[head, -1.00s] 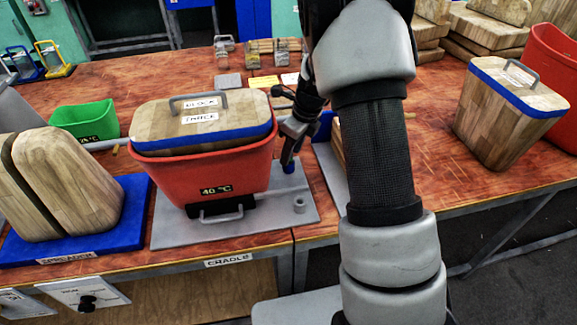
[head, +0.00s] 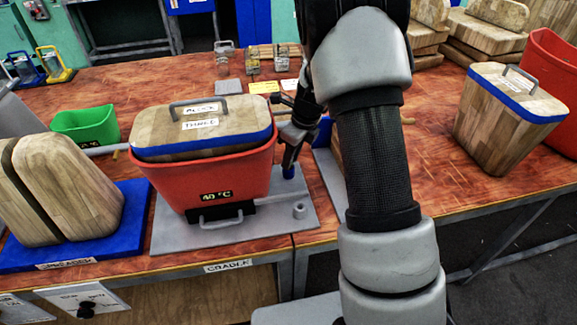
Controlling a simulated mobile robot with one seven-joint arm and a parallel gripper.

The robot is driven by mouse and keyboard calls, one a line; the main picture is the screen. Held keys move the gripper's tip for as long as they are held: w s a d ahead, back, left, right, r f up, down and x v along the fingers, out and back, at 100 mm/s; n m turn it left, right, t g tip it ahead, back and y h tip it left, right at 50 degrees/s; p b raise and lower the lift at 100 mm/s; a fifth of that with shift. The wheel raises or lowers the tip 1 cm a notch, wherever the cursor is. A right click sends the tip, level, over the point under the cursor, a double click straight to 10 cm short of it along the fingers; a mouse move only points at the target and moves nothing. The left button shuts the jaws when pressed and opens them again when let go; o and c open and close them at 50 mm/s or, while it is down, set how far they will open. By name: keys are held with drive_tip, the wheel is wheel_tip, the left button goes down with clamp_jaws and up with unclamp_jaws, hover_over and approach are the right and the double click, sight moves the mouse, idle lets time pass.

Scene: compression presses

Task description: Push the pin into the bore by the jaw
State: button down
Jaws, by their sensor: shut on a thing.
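My gripper (head: 288,163) points down just right of the red bin, over the grey cradle plate (head: 240,238). Its fingers are shut on a small blue pin (head: 288,172), which shows at the fingertips. The pin is close over the plate's back right part; I cannot tell how deep it sits, and the bore under it is hidden.
The red bin (head: 208,184) with a wooden block (head: 200,138) in it stands on the plate, close to my gripper. A wooden spreader (head: 70,185) on a blue base is at left. A green bin (head: 84,125) is behind. Another wooden block (head: 505,112) stands at right.

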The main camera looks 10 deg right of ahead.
drive_tip(key=shift+r+p, duration=1.8)
drive_tip(key=shift+r, duration=0.15)
drive_tip(key=shift+r+p, duration=1.9)
drive_tip(key=shift+r, duration=0.1)
